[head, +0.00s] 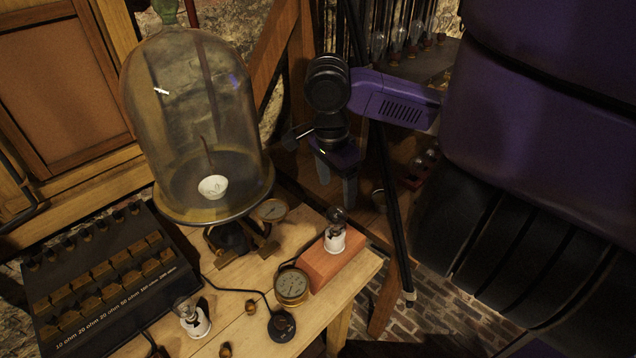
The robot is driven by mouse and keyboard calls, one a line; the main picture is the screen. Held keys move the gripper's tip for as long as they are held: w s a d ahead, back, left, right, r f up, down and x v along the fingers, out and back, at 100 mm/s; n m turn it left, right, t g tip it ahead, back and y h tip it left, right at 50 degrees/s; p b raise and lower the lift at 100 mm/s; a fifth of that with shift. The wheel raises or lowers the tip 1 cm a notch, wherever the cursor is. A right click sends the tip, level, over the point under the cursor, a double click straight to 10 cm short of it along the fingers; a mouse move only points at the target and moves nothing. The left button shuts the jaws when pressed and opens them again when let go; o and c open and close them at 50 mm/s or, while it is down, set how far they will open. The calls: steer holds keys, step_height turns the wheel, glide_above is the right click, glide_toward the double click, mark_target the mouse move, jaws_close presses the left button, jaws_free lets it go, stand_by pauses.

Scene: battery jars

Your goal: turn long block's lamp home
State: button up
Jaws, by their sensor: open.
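The long block (322,268) is a reddish-orange block near the right end of the wooden table. A lamp with a white base (335,241) and a small dark glass bulb (338,215) stands upright on it, toward its far end. I cannot tell how far the lamp is seated in its holder. My gripper (337,190) is open and empty, fingers pointing down.
A glass bell jar (195,110) stands left of the block. A brass gauge (291,285) and a black knob (282,325) sit close to the block's left. A second lamp (193,320) and a black resistance box (100,285) are further left. A dark rod (388,200) stands right of my gripper.

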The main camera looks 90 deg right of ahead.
mark_target(337, 208)
steer(key=shift+s+d+f, duration=0.1)
steer(key=shift+d+f, duration=0.05)
steer(key=shift+f, duration=1.7)
steer(key=shift+s+d+f, duration=0.1)
steer(key=shift+d+f, duration=0.05)
steer(key=shift+f, duration=1.7)
jaws_close()
steer(key=shift+r+m+p, duration=0.15)
steer(key=shift+m+p, duration=1.75)
steer(key=shift+p, duration=0.1)
steer(key=shift+m+y+p, duration=0.3)
steer(key=shift+m+p, duration=0.45)
steer(key=shift+m, duration=0.45)
jaws_free()
